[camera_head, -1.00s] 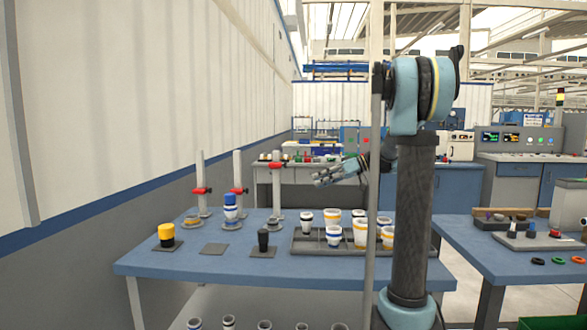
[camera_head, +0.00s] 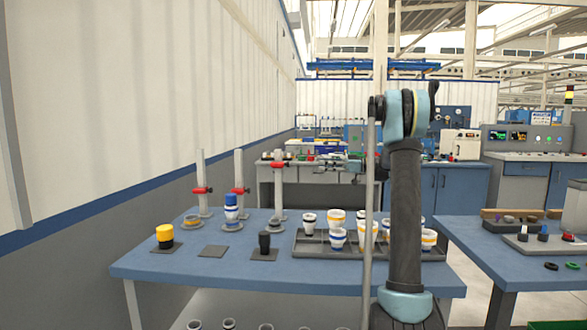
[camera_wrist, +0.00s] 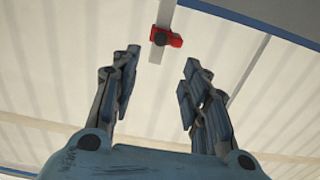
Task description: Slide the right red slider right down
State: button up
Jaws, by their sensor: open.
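Three upright grey posts stand at the back of the blue table, each with a red slider. The right red slider (camera_head: 278,165) sits near the top of the right post (camera_head: 279,190), higher than the left slider (camera_head: 202,190) and middle slider (camera_head: 239,190). My gripper (camera_head: 323,164) is to the right of the right post in the head view, small and hard to make out. In the wrist view my gripper (camera_wrist: 158,75) is open and empty. One red slider (camera_wrist: 168,38) on a grey post shows just beyond the fingertips, between their lines and apart from them.
A dark tray (camera_head: 320,251) of white cups is on the right of the table. The wall lies to the left.

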send_near(280, 165)
jog(key=w+a, duration=0.4)
jog(key=w, duration=0.1)
jog(key=shift+a+f, duration=0.2)
jog(key=shift+a, duration=0.1)
jog(key=shift+c, duration=0.3)
grip_shut()
